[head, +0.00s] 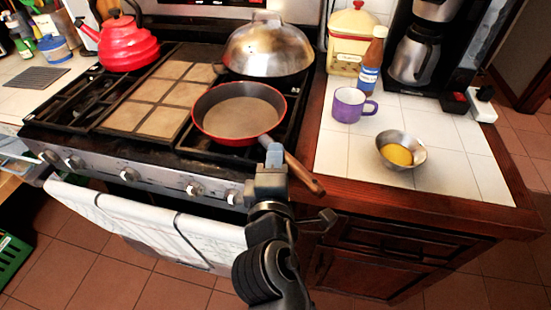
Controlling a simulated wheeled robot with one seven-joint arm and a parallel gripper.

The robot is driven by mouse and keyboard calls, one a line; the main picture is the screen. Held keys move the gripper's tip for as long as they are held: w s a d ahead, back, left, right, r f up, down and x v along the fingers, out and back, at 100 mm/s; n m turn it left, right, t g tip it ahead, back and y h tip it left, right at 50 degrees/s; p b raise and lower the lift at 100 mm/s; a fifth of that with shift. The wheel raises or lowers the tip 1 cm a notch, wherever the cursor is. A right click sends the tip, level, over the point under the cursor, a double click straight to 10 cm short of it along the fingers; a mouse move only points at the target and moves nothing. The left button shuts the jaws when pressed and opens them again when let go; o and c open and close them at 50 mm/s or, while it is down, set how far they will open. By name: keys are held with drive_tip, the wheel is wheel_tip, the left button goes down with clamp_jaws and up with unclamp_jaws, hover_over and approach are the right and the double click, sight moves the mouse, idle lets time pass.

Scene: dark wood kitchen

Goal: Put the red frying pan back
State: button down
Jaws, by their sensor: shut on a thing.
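The red frying pan (238,112) rests on the front right part of the black stove, upright, with its dark inside facing up. Its wooden handle (304,177) points toward the lower right, out over the stove's front edge and the counter's wooden edge. My gripper (274,155) is at the near end of the pan, where the handle meets the rim. It is shut on the handle. The fingers hide part of the handle, and the exact contact is hard to see.
A domed metal lid (268,48) stands just behind the pan. A red kettle (126,43) is at the back left. On the right counter are a purple mug (350,105), a metal bowl (401,149), a bottle (371,62) and a coffee maker (425,45). White towels (150,215) hang in front.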

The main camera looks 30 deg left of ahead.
drive_tip(key=shift+f, duration=0.2)
drive_tip(key=c, duration=1)
unclamp_jaws()
drive_tip(key=shift+r, duration=0.35)
drive_tip(key=b+v, duration=0.1)
drive_tip(key=v, duration=1.1)
